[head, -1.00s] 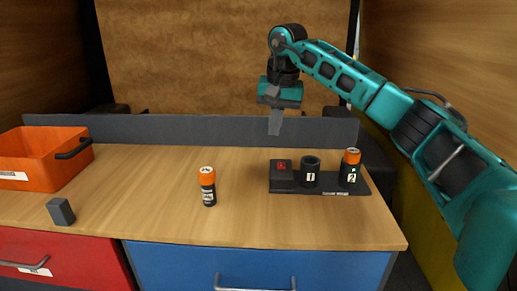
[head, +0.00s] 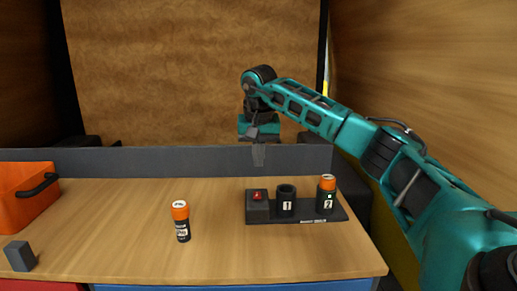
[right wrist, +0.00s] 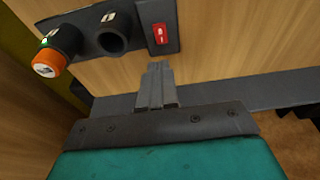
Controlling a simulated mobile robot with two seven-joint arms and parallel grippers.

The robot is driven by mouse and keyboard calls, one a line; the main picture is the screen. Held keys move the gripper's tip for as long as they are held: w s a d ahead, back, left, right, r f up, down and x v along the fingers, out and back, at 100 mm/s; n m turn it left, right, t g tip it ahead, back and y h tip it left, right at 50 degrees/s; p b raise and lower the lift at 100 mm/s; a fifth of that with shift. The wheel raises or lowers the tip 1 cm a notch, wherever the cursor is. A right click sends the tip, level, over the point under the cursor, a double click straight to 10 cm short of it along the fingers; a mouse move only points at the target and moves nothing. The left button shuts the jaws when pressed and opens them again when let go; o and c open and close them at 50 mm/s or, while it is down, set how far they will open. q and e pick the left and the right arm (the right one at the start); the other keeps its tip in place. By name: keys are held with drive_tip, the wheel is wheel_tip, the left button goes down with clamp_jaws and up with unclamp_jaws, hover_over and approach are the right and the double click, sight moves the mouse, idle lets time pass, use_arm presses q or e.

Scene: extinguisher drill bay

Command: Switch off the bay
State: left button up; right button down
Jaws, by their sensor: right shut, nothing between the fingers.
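The dark bay panel (head: 318,217) lies on the bench at the right. At its left end is a block with a red switch (head: 257,196); the switch also shows in the right wrist view (right wrist: 160,34). Beside it is an empty socket marked 1 (head: 286,201). Socket 2 (head: 327,202) holds an orange-topped cylinder (right wrist: 47,63), with a small green light on the socket. My right gripper (head: 259,155) is shut and empty, pointing down above and behind the switch, apart from it. It also shows in the right wrist view (right wrist: 156,72). My left gripper is out of view.
Another orange-topped cylinder (head: 181,221) stands upright on the bench left of the panel. A dark grey block (head: 20,256) and an orange bin (head: 22,192) are at the left. A grey ledge (head: 180,161) runs along the back.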

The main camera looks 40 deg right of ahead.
hover_over(259, 195)
drive_tip(key=f, duration=0.6)
drive_tip(key=shift+s+a+f, duration=0.15)
drive_tip(key=shift+a+f, duration=0.05)
drive_tip(key=shift+f, duration=0.15)
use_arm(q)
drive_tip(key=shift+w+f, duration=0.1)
use_arm(e)
drive_tip(key=shift+s+a+f, duration=0.1)
drive_tip(key=shift+f, duration=0.75)
drive_tip(key=shift+s+f+b, duration=0.1)
drive_tip(key=shift+f+b, duration=0.35)
drive_tip(key=shift+s+a+t+h, duration=0.1)
drive_tip(key=shift+a+t+h, duration=0.05)
drive_tip(key=shift+t+h, duration=0.25)
drive_tip(key=shift+r, duration=0.2)
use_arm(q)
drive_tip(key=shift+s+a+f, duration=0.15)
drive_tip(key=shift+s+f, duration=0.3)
use_arm(e)
drive_tip(key=shift+f, duration=0.1)
drive_tip(key=shift+w+d+r+p, duration=0.3)
drive_tip(key=shift+w+p, duration=0.1)
drive_tip(key=shift+p, duration=0.15)
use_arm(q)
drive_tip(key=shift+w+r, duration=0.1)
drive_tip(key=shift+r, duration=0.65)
use_arm(e)
drive_tip(key=shift+w+d, duration=0.2)
drive_tip(key=shift+w, duration=0.05)
